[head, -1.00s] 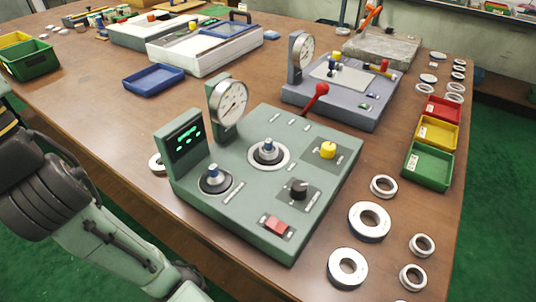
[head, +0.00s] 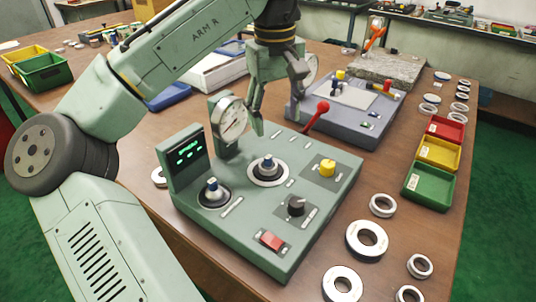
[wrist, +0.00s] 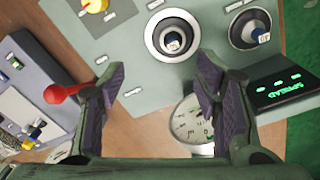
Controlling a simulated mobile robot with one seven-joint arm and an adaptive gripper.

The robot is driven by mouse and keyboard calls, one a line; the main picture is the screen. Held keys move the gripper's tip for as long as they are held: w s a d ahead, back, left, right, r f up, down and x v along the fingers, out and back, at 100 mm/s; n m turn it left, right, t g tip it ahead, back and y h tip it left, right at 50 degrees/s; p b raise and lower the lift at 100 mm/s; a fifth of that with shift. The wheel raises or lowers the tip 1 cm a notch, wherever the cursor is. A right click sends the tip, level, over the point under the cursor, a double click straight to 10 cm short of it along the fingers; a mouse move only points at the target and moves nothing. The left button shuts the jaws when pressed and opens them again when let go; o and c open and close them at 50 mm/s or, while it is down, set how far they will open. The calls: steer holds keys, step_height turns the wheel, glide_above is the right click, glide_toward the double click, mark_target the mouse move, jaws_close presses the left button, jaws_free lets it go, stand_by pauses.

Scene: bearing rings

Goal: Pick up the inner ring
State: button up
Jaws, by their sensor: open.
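Several steel rings lie flat at the right front of the table in the head view. There are larger thick rings (head: 352,243) and thinner small rings (head: 382,215) (head: 420,276). I cannot tell which one is the inner ring. My gripper (head: 279,98) is open and empty, above the far edge of the green gauge station (head: 240,225). The rings at the right front are well away from it. In the wrist view, my gripper (wrist: 162,72) has its fingers spread above the green station, with a blue-tipped post in a ring-shaped seat (wrist: 152,35) ahead of it.
The station carries a dial gauge (head: 229,122), a red-knobbed lever (head: 322,107) and a lit display (head: 186,147). A grey station (head: 350,125) stands behind. Red, yellow and green trays (head: 430,188) line the right edge, with more rings (head: 460,106) behind them.

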glide_above(269, 157)
steer(key=shift+g, duration=0.3)
steer(key=f, duration=0.4)
steer(key=shift+d+f, duration=0.25)
steer(key=f, duration=0.4)
steer(key=f+p, duration=0.1)
steer(key=f, duration=0.1)
steer(key=shift+a+f, duration=0.2)
steer(key=shift+a, duration=0.05)
jaws_close()
